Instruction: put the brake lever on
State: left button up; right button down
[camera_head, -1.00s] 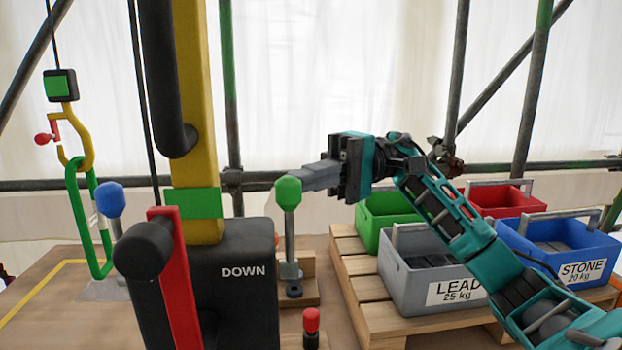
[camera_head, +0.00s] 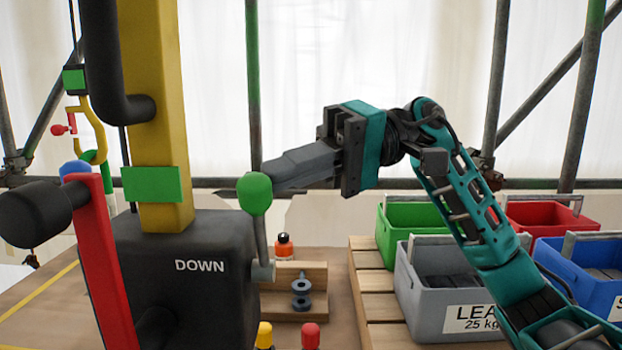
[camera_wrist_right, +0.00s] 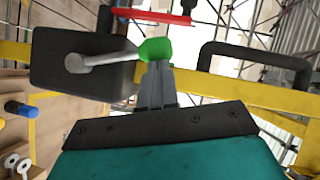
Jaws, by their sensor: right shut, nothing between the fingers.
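A grey lever with a green knob (camera_head: 255,194) stands on the right side of the black winch housing (camera_head: 190,265), near the word DOWN. Nothing visible labels it as the brake. It stands nearly upright, leaning slightly left at the top. My right gripper (camera_head: 272,178) is shut and empty, its fingertips right beside the knob. In the right wrist view the fingertips (camera_wrist_right: 157,68) overlap the lower edge of the green knob (camera_wrist_right: 157,49); I cannot tell if they touch. My left gripper is not in view.
A red crank (camera_head: 100,255) with a black handle is at the left front, by a yellow post (camera_head: 152,100). A blue knob shows partly behind it. Grey (camera_head: 455,290), green and blue crates stand on a pallet at right. Small bottles and a wooden block sit below the lever.

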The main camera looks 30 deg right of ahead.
aim_at(271, 195)
jog(key=s+a+n+b, duration=0.1)
jog(key=b, duration=0.1)
jog(key=s+n+t+h+b, duration=0.1)
jog(key=shift+s+a+f+h+b, duration=0.3)
jog(key=shift+s+a+f+b, duration=0.05)
jog(key=shift+f+b, duration=0.05)
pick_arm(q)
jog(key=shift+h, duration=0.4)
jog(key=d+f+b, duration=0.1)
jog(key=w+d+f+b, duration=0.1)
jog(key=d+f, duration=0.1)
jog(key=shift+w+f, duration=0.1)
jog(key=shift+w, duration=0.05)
pick_arm(e)
jog(key=s+a+n+h, duration=0.1)
jog(key=s+f+n+t, duration=0.1)
jog(key=shift+s+a+h, duration=0.35)
jog(key=shift+h, duration=0.05)
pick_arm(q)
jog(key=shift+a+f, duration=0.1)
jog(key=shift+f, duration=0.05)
pick_arm(e)
jog(key=shift+s, duration=0.1)
